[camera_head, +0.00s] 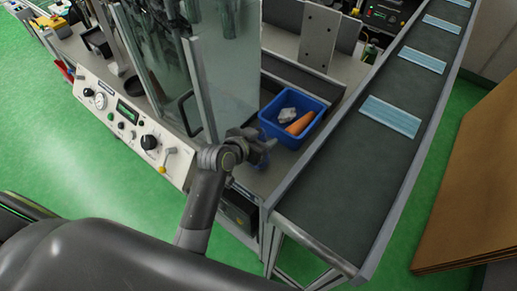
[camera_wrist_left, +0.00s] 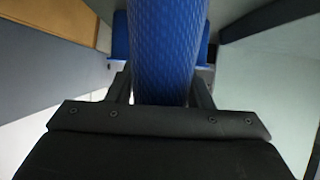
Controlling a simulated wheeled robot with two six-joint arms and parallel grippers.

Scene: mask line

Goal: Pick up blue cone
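The blue cone (camera_wrist_left: 165,45) fills the upper middle of the left wrist view, with a fine woven-looking surface. My left gripper (camera_wrist_left: 163,92) has one finger on each side of it, both seemingly against it, so it looks shut on the cone. In the head view my left gripper (camera_head: 262,147) is over the machine's end shelf, just left of the blue bin. A small bluish part (camera_head: 262,162) shows under the fingers there; most of the cone is hidden by the gripper. My right gripper is not in view.
The blue bin (camera_head: 270,130) holds an orange cone-like piece (camera_head: 300,123) and a white crumpled piece (camera_head: 288,114). A dark conveyor (camera_head: 350,165) with several light-blue masks (camera_head: 391,116) runs along the right. A glass guard (camera_head: 235,65) stands behind my gripper.

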